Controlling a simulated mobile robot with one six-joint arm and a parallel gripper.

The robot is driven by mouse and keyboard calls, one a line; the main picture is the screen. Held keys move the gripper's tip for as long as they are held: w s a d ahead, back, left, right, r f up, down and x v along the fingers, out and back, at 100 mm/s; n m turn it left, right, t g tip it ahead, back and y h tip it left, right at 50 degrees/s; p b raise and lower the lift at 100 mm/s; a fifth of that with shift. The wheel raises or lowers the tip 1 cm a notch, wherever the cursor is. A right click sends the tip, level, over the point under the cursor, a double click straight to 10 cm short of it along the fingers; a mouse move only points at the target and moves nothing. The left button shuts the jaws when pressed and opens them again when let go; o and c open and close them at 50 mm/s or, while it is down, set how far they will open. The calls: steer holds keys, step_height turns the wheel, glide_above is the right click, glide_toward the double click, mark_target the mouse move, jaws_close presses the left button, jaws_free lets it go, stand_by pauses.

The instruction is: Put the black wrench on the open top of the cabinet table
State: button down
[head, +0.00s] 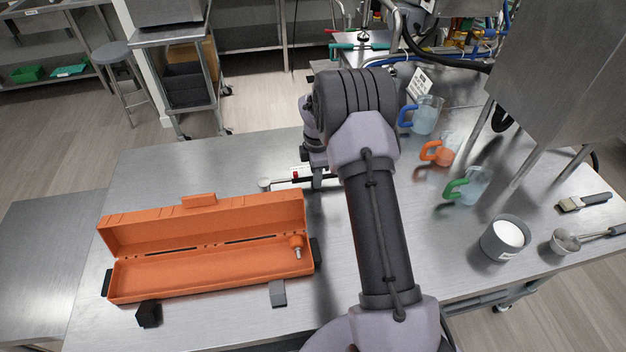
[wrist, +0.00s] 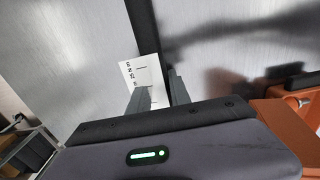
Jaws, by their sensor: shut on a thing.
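My gripper (head: 316,180) is over the steel table, behind the orange case. In the wrist view its two fingers (wrist: 160,92) are closed on a dark bar, which I take for the black wrench (wrist: 146,35). The bar runs from between the fingers to the top edge of that view. In the head view the wrench (head: 285,182) sticks out left of the gripper and has a pale round end. Its other end is hidden by my arm. I cannot tell whether it touches the table. I cannot tell for sure which surface is the cabinet table.
An open orange case (head: 205,275) lies at the front left. A white label card (wrist: 143,80) is by the fingers. Jugs with blue (head: 425,115), orange (head: 440,150) and green (head: 470,187) handles stand right. A lower steel surface (head: 45,255) is left; a shelved cart (head: 165,35) stands behind.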

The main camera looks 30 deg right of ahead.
steer(key=c, duration=1.6)
jaws_free()
steer(key=shift+f, duration=0.15)
steer(key=o, duration=0.4)
steer(key=shift+w, duration=0.1)
